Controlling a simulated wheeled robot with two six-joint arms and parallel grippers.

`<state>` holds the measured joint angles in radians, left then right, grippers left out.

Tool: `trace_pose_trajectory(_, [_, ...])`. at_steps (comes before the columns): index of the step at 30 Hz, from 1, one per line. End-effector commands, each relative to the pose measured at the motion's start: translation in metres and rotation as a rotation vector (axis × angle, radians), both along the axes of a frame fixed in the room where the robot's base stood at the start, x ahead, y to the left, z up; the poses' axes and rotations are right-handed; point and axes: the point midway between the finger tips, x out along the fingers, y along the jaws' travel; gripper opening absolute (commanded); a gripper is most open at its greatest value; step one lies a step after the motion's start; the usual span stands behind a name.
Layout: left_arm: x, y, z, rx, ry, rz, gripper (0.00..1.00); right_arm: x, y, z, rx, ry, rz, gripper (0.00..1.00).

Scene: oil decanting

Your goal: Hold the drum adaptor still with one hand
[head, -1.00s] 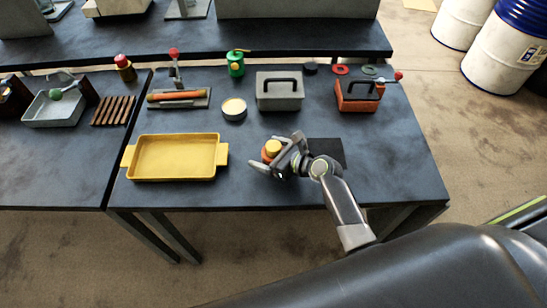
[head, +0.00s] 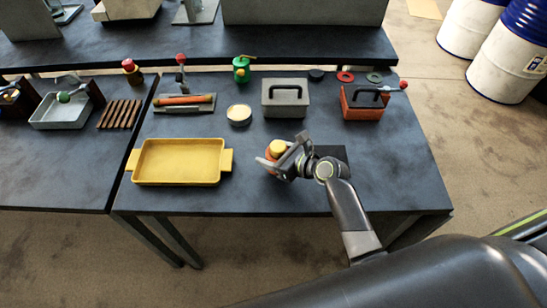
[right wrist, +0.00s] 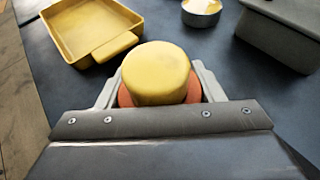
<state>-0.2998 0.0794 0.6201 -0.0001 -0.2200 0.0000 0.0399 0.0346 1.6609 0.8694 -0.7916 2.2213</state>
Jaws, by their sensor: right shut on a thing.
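The drum adaptor appears to be the small round piece with a yellow top and an orange-red lower part (head: 277,148), near the front middle of the table. It also shows in the right wrist view (right wrist: 156,73), upright between the fingers. My right gripper (head: 279,160) is shut on it, with one grey finger on each side of the orange-red part. The gripper hides its base, so I cannot tell whether it touches the table. My left gripper is in neither view.
A yellow tray (head: 226,161) lies left of my right gripper. A dark mat (head: 331,151) lies partly under my right arm. The table's front right is clear.

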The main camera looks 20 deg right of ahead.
Motion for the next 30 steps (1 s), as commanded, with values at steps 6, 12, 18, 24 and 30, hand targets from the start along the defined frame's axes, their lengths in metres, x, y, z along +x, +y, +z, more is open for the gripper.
trace_pose_trajectory(6, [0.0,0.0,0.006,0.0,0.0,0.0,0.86,0.001,0.0,0.047,0.001,-0.009,0.002,0.25])
trace_pose_trajectory(12, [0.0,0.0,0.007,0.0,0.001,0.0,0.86,0.001,0.0,0.07,0.001,-0.006,0.001,0.25])
trace_pose_trajectory(18, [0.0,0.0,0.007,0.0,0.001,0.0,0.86,0.001,0.0,0.074,0.002,-0.004,0.001,0.25])
trace_pose_trajectory(24, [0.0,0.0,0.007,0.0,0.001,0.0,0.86,0.001,0.0,0.074,0.002,-0.004,0.001,0.53])
trace_pose_trajectory(30, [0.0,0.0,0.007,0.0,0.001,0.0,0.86,0.001,0.0,0.074,0.002,-0.004,0.001,0.27])
